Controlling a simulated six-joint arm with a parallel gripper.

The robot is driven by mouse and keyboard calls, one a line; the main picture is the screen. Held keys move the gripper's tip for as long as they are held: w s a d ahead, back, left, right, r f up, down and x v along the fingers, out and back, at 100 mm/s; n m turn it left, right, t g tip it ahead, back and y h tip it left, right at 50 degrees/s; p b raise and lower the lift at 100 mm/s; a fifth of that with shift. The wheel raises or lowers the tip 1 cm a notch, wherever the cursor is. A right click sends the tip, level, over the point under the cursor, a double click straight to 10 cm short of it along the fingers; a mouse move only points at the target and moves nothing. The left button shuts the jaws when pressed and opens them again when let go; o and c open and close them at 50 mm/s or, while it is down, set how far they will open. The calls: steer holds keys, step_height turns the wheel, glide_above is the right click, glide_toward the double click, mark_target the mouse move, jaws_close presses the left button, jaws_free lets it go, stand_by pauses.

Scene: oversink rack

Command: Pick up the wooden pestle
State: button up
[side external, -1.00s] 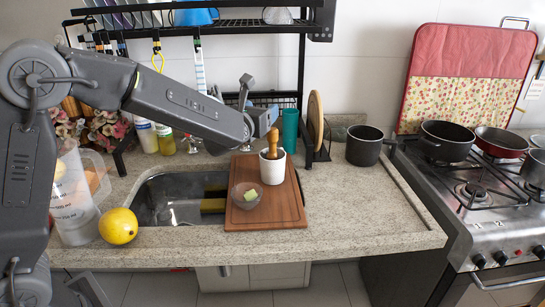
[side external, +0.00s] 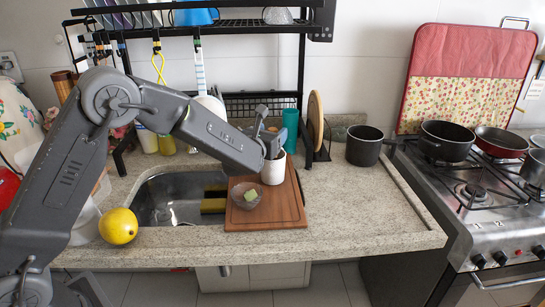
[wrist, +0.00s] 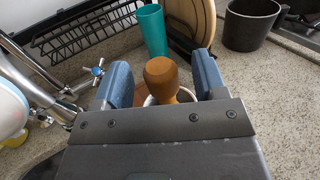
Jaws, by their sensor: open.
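The wooden pestle (wrist: 161,80) stands upright in a white mortar (side external: 273,170) on a wooden cutting board (side external: 290,205) that lies partly over the sink. In the wrist view the pestle's rounded head is between the two blue fingers of my gripper (wrist: 162,84). The fingers are open, with a gap on each side of the head. In the side view my gripper (side external: 274,146) is at the top of the mortar and hides the pestle. Most of the mortar is hidden in the wrist view.
A glass bowl (side external: 246,196) with a pale green piece sits on the board. A teal cup (side external: 291,130) and a round wooden board (side external: 315,120) stand behind. A black rack (side external: 230,28) hangs above.

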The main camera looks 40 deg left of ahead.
mark_target(275, 128)
steer(key=shift+x, duration=1.5)
steer(key=c, duration=1.1)
step_height(275, 128, up, 10)
